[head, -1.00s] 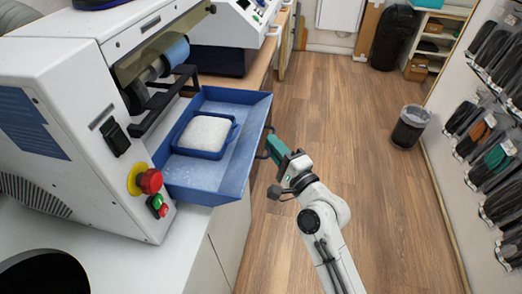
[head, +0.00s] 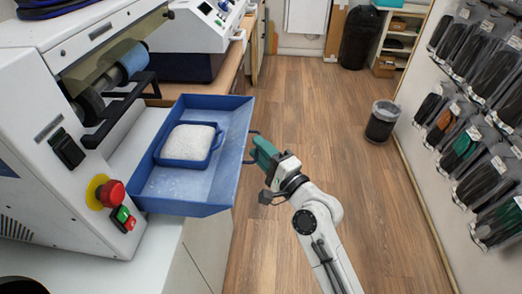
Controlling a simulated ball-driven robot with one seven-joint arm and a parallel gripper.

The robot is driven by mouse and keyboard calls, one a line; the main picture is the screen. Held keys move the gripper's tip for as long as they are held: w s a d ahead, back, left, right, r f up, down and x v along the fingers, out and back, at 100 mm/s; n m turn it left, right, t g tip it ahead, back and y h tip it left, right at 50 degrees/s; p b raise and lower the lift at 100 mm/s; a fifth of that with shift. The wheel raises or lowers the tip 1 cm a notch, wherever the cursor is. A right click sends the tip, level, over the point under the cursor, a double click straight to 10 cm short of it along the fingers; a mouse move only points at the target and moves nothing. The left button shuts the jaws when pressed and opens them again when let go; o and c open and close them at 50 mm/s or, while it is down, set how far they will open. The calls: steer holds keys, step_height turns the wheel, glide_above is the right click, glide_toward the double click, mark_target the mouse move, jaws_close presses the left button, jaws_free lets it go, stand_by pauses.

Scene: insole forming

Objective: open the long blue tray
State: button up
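The long blue tray (head: 221,180) sticks out from under the white machine, over the counter's front edge. A small blue container (head: 187,161) filled with a white material sits in it. A dark handle shows at the tray's right end. My gripper (head: 256,147), with green fingers, is at that handle, right of the tray. The fingertips are too small and partly hidden to tell whether they are closed around the handle.
The white machine (head: 50,140) has a red knob (head: 112,193) and a green button close to the tray's left side. A waste bin (head: 382,121) stands on the wooden floor. Hanging packets line the right wall. The floor right of my arm is clear.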

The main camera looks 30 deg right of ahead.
steer(key=shift+s, duration=0.1)
steer(key=s+d+f+b, duration=0.1)
steer(key=s+b, duration=0.1)
steer(key=s, duration=0.8)
steer(key=shift+s+d+f+b, duration=0.2)
steer(key=shift+d+b, duration=0.1)
steer(key=shift+b, duration=0.05)
steer(key=s+a+f+n+g+p, duration=0.1)
steer(key=s+a+f+n+g, duration=0.1)
steer(key=s+f+n+g, duration=0.3)
steer(key=s+a+f+n+g+p, duration=0.1)
steer(key=s+a+f+n+g, duration=0.15)
steer(key=f+n+g, duration=0.4)
steer(key=s+d+f+n+g+h, duration=0.1)
steer(key=s+d+f+n+g, duration=0.1)
steer(key=s, duration=0.5)
steer(key=s+d+f+n+g+h+p, duration=0.1)
steer(key=s+d+f+n+g+h, duration=0.1)
steer(key=s, duration=0.6)
steer(key=d+f+n+g, duration=0.1)
steer(key=f+n+g, duration=0.1)
steer(key=shift+s+g, duration=0.3)
steer(key=shift+g, duration=0.05)
